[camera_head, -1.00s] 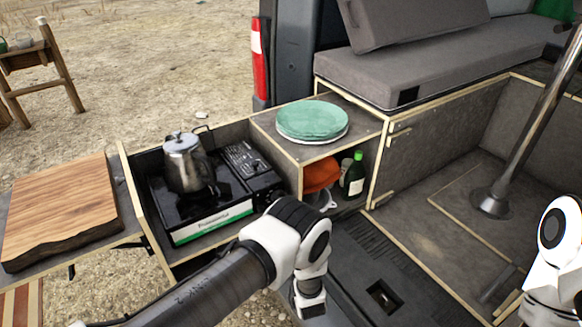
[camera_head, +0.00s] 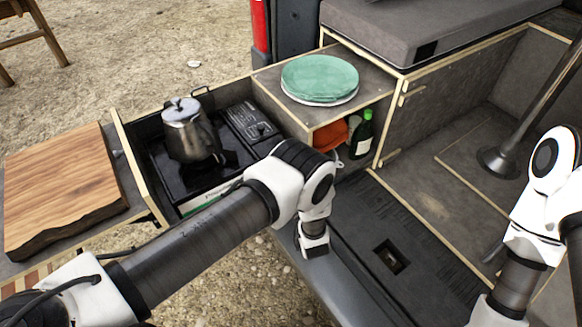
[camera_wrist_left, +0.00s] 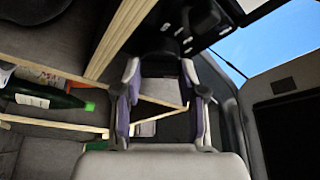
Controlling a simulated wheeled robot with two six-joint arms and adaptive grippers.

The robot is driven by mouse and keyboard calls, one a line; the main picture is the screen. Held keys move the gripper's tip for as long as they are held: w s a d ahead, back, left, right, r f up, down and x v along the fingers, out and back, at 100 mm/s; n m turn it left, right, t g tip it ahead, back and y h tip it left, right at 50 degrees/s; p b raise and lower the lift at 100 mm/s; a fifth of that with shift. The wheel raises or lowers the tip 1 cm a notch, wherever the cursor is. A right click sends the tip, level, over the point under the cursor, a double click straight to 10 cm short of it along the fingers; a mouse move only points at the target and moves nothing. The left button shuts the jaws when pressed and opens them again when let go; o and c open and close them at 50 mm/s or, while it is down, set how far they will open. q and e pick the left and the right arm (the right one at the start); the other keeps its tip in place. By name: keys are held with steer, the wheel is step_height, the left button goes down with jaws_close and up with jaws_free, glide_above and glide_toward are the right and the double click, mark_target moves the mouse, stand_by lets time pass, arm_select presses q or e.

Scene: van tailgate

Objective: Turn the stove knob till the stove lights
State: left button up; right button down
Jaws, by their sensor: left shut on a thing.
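The black camping stove (camera_head: 160,165) sits in the pulled-out drawer, with a steel kettle (camera_head: 190,135) on it. Its control panel (camera_head: 250,121) shows at the right. I see no flame. My right arm shows at the right; its gripper is out of view.
A wooden board (camera_head: 65,190) lies left of the drawer. Green plates (camera_head: 320,78) rest on the cabinet right of the stove. A green bottle (camera_head: 362,135) and an orange thing (camera_head: 330,135) are in the shelf below. A metal post (camera_head: 530,110) stands at the right.

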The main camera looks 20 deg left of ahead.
arm_select(q)
steer(key=shift+a, duration=0.15)
steer(key=shift+c, duration=0.6)
steer(key=shift+w+n, duration=0.1)
steer(key=shift+n, duration=0.2)
steer(key=n+g+y, duration=0.2)
steer(key=n, duration=0.5)
steer(key=n+g+y, duration=0.3)
steer(key=n, duration=0.5)
steer(key=n+g+y+b, duration=0.1)
steer(key=n+g+y, duration=0.1)
steer(key=n, duration=0.6)
steer(key=shift+w+f+g+y, duration=0.1)
steer(key=shift+w+g+y, duration=0.15)
steer(key=shift+y, duration=0.45)
steer(key=shift+n+g, duration=0.25)
steer(key=shift+n, duration=0.15)
